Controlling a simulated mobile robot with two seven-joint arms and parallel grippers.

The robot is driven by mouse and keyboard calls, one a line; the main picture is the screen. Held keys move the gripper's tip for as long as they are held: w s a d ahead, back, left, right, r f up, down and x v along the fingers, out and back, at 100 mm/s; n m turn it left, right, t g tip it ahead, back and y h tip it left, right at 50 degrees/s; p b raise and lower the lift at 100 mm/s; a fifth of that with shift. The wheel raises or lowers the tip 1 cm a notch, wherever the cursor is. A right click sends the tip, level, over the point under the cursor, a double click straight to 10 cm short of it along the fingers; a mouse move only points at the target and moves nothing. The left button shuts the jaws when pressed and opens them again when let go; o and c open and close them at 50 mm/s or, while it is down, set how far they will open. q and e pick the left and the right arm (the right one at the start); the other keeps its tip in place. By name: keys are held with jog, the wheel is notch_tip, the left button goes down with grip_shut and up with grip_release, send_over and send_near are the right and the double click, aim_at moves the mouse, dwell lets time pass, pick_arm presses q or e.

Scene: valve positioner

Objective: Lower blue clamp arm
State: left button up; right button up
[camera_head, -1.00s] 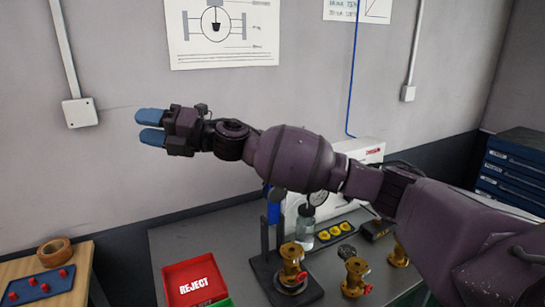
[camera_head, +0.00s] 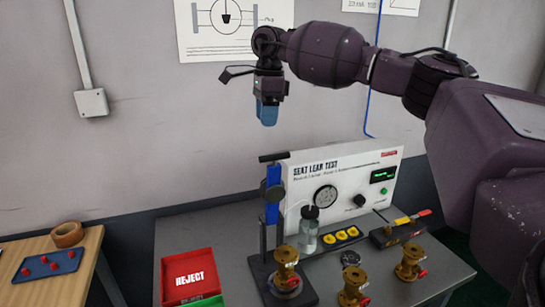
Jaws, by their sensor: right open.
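The clamp stand has a blue clamp arm (camera_head: 273,182) standing upright, with a black crossbar at its top. Its black base (camera_head: 262,272) carries a brass valve (camera_head: 286,262) just to the right of the post. My right gripper (camera_head: 267,115) hangs above the clamp arm, blue fingers pointing down, apart from it and empty. The gap between its fingers is hard to see from this angle. My left gripper is not in view.
A white seat leak test panel (camera_head: 340,175) with a gauge stands right behind the clamp. A glass bottle (camera_head: 307,230) stands before it. More brass valves (camera_head: 354,284) stand to the right. A red reject tray (camera_head: 188,265) lies left. A wooden table (camera_head: 75,285) is farther left.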

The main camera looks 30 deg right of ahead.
aim_at(273, 157)
jog(key=shift+n+g+h, duration=0.4)
jog(key=shift+n+g, duration=0.1)
jog(key=f, duration=0.3)
jog(key=s+f, duration=0.1)
jog(key=f, duration=0.3)
jog(key=s+f+p, duration=0.1)
jog(key=f, duration=0.2)
jog(key=shift+s+d+f, duration=0.2)
jog(key=shift+f, duration=0.2)
grip_shut()
